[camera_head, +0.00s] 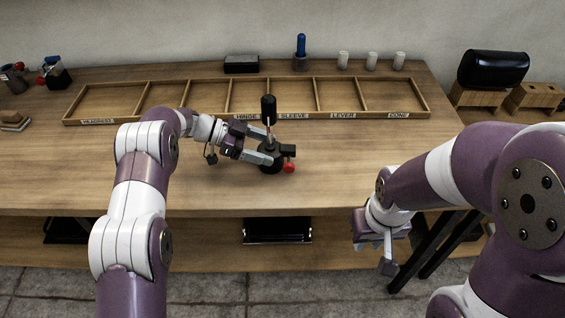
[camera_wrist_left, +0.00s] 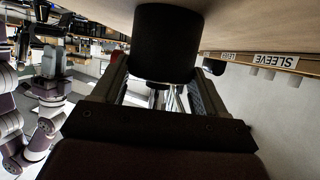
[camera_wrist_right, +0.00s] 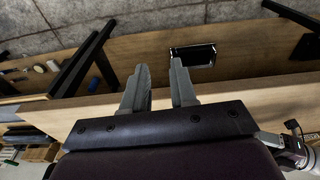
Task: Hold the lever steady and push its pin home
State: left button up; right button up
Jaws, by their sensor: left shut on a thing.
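The lever (camera_head: 268,108) stands upright on the table, with a black cylindrical grip, a metal rod and a dark round base (camera_head: 271,166). A red knob (camera_head: 289,167), apparently the pin's head, sticks out at the base's right side. My left gripper (camera_head: 270,150) is shut on the lever low down, just above the base. In the left wrist view the black grip (camera_wrist_left: 165,42) fills the top middle and hides the fingertips' contact. My right gripper (camera_head: 387,255) is in front of the table's front edge, well away from the lever. Its fingers (camera_wrist_right: 160,80) are apart and empty.
A shallow wooden tray (camera_head: 215,120) with labelled compartments lies behind the lever; its compartments look empty. A blue-handled tool (camera_head: 301,50), white cups (camera_head: 371,61) and a black box (camera_head: 241,64) stand behind it. The tabletop right of the lever is clear.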

jog(key=w+n, duration=0.1)
jog(key=w+r+n+t, duration=0.1)
jog(key=w+n+h, duration=0.1)
jog(key=w+n, duration=0.1)
jog(key=shift+w+d+r+t, duration=0.1)
jog(key=shift+d+r+t, duration=0.15)
jog(key=shift+t, duration=0.15)
grip_shut()
jog(key=n+t+y, duration=0.3)
jog(key=n+y, duration=0.3)
jog(key=n, duration=0.6)
send_near(289, 167)
jog(key=a+f, duration=0.1)
jog(key=f, duration=0.1)
jog(key=s+f, duration=0.1)
jog(key=f, duration=0.1)
jog(key=s+a+f, duration=0.1)
jog(key=f, duration=0.1)
jog(key=shift+a+f, duration=0.25)
jog(key=shift+a, duration=0.1)
jog(key=w, duration=0.3)
jog(key=shift+w+a+f+h, duration=0.15)
jog(key=shift+w+f+h, duration=0.05)
jog(key=shift+f+h, duration=0.1)
jog(key=shift+w, duration=0.5)
jog(key=shift+w, duration=0.1)
